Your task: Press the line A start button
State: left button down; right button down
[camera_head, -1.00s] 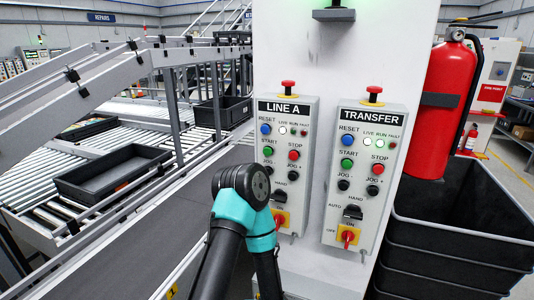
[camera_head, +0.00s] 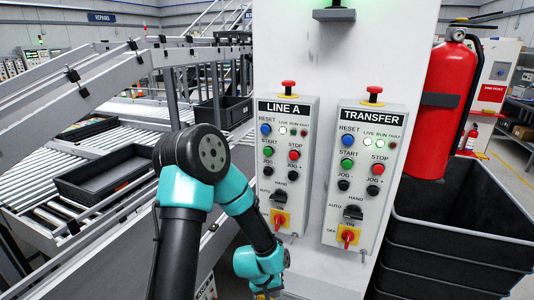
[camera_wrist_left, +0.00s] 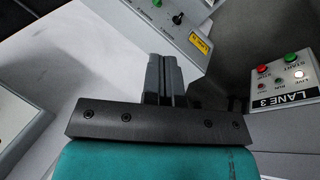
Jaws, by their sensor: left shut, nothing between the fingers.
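The LINE A panel (camera_head: 286,178) is a light grey box on the white column, with a red mushroom button on top. Its green START button (camera_head: 268,151) shows clear, below the blue RESET button (camera_head: 265,129) and left of the red STOP button (camera_head: 294,155). My left arm is folded below and left of the panel; its wrist is low, with the gripper mostly cut off at the bottom edge. In the left wrist view my left gripper (camera_wrist_left: 164,62) is shut and empty. My right gripper is not in view.
The similar TRANSFER panel (camera_head: 361,178) stands to the right. Black stacked bins (camera_head: 455,240) and a red fire extinguisher (camera_head: 452,85) are further right. A conveyor with black trays (camera_head: 110,172) is at left. A LANE 3 panel (camera_wrist_left: 285,84) shows in the left wrist view.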

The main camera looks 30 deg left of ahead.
aim_at(268, 152)
pick_arm(q)
jog(key=a+r+n+t, duration=0.2)
jog(key=a+r, duration=0.1)
jog(key=r, duration=1)
jog(key=w+a+r+n+t+h, duration=0.1)
jog(key=a+r+n+t, duration=0.1)
jog(key=r, duration=1.2)
jog(key=a+r+n+t, duration=0.3)
jog(key=a+r+n, duration=0.1)
jog(key=r, duration=1)
jog(key=shift+w, duration=0.15)
jog(key=shift+w+a, duration=0.15)
jog(key=shift+w, duration=0.05)
jog(key=shift+w+a, duration=0.25)
jog(key=shift+w, duration=1.15)
jog(key=shift+w+a, duration=0.3)
jog(key=shift+w, duration=1.05)
jog(key=shift+w+a, duration=0.25)
jog(key=shift+w, duration=1.15)
jog(key=shift+w, duration=0.2)
jog(key=shift+w+a, duration=0.1)
jog(key=shift+w, duration=0.15)
